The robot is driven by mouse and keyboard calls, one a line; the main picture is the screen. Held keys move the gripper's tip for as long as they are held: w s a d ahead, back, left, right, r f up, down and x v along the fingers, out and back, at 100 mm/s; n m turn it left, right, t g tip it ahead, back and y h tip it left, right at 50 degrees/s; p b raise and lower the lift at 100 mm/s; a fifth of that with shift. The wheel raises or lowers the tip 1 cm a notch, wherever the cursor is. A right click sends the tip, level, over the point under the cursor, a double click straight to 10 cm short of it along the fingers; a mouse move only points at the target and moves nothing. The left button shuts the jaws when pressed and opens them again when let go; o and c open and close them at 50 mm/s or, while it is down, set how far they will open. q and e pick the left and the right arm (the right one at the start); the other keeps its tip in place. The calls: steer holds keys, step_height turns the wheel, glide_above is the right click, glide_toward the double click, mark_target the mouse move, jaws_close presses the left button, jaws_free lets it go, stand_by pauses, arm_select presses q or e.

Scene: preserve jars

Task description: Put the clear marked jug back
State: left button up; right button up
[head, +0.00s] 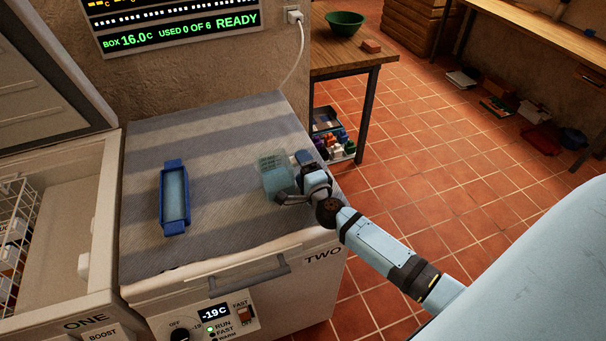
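The clear marked jug (274,174), see-through with a pale green-blue tint, is at the right part of the grey cloth on the chest freezer marked TWO. My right gripper (292,187) is at the jug's right side, and part of the jug is hidden behind it. The fingers are small and overlap the jug, so I cannot tell whether they are closed on it. I also cannot tell whether the jug rests on the cloth or is just above it. My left gripper is not in view.
A blue-framed tray (175,228) lies on the left of the grey cloth (222,205). Freezer ONE stands open at left with a white wire basket (16,225). A wooden table (372,46) with a green bowl (345,23) stands behind. Cloth between tray and jug is clear.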

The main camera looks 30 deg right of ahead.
steer(key=shift+f, duration=0.3)
steer(key=o, duration=0.8)
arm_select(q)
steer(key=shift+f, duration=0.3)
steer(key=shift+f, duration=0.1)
